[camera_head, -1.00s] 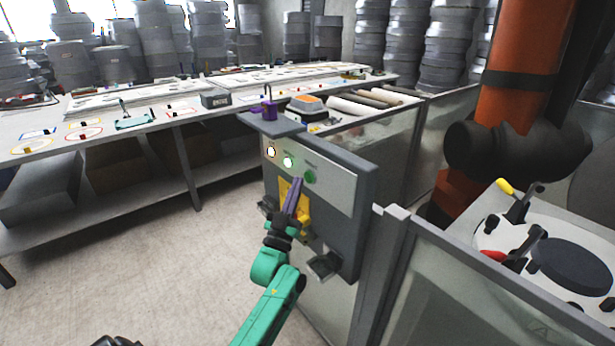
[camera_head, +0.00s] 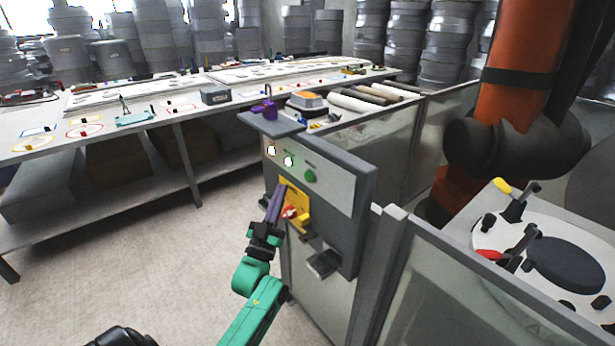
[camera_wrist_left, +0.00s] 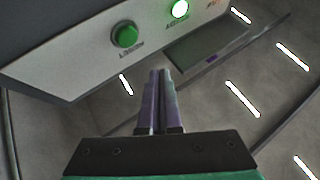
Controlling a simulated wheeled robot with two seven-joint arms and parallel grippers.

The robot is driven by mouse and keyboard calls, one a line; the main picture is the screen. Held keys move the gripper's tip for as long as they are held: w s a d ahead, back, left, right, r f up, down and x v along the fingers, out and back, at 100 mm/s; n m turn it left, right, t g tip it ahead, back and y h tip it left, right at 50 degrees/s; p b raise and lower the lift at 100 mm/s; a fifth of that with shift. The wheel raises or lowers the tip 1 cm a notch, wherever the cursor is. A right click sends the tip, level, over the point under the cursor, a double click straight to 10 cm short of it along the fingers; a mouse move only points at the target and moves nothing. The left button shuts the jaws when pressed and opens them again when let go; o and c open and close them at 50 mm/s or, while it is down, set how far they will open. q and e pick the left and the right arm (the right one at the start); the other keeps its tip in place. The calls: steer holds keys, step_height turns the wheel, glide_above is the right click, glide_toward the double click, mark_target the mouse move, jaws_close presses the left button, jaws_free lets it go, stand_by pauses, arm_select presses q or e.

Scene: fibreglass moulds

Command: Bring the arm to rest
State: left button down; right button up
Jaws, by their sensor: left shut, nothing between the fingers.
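My left gripper (camera_head: 275,200) has purple fingers and comes up from the bottom on a green arm. It is shut and empty, in front of the grey control panel (camera_head: 362,190), beside a yellow plate with a red part (camera_head: 296,205). In the left wrist view the two closed fingers (camera_wrist_left: 161,75) point up toward the panel's pale strip, with a gap below a green button (camera_wrist_left: 125,34) and a lit lamp (camera_wrist_left: 180,9). The green button also shows in the head view (camera_head: 310,176). I cannot make out my right gripper.
A grey metal holder (camera_head: 324,263) sticks out of the panel's lower part. A fence (camera_head: 480,275) and an orange robot arm (camera_head: 515,100) stand at right. A long workbench (camera_head: 150,135) runs along the left. The floor left of the panel is clear.

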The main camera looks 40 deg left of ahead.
stand_by(0.6)
arm_select(q)
steer(key=w+d+f+m+g+h, duration=0.1)
steer(key=d+f+m+g+h, duration=0.3)
steer(key=d+f+g+h, duration=0.5)
steer(key=s+d+f+g+y, duration=0.2)
steer(key=s+d+f+g, duration=0.4)
steer(key=s+f, duration=0.3)
steer(key=s+d+f+m+g, duration=0.1)
steer(key=s+f+g, duration=0.3)
steer(key=s, duration=0.6)
step_height(320, 180, down, 21)
steer(key=s+g, duration=0.3)
steer(key=s+a+f+g+y, duration=0.1)
steer(key=s+a+f, duration=0.1)
steer(key=s+f, duration=1.3)
steer(key=shift+s+a+f, duration=0.15)
steer(key=shift+s+a, duration=0.2)
steer(key=shift+s, duration=0.45)
